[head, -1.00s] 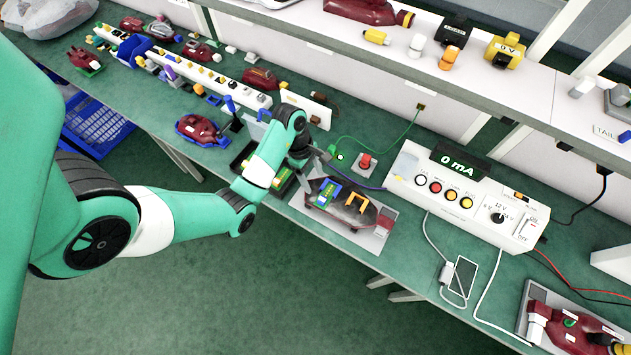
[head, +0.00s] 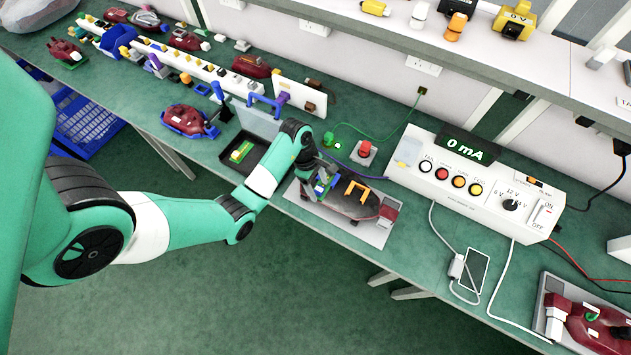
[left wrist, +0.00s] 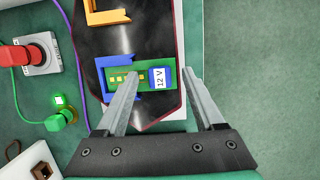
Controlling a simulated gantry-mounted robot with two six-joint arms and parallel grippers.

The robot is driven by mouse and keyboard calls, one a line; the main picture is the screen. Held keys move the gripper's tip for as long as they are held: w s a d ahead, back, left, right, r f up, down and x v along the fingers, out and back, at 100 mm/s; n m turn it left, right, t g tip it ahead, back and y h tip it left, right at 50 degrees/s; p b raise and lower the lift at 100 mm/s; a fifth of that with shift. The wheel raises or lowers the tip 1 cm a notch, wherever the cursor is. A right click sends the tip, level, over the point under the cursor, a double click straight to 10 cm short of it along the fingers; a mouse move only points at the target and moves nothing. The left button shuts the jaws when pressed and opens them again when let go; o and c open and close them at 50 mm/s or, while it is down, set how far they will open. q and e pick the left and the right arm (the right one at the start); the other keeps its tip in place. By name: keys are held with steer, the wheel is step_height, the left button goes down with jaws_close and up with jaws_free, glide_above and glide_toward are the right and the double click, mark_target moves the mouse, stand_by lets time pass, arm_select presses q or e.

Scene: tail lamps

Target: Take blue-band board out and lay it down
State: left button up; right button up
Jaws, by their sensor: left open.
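The blue-band board (left wrist: 122,83) is a green board with gold pads and a white and blue "12 V" label. It sits beside a blue bracket (left wrist: 101,80) on the dark lamp housing (left wrist: 150,35); the housing also shows in the head view (head: 340,205). My left gripper (left wrist: 161,80) is open, its fingers either side of the board's labelled end in the left wrist view. I cannot tell whether they touch it. In the head view my left gripper (head: 318,180) partly hides the board. My right gripper is not in view.
An orange bracket (head: 357,189) stands on the same housing. A black tray (head: 228,160) with a green-and-yellow board lies to the left. A red button box (head: 364,152) and the white meter unit (head: 470,187) stand to the right.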

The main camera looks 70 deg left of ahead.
arm_select(q)
jaws_close()
stand_by(0.7)
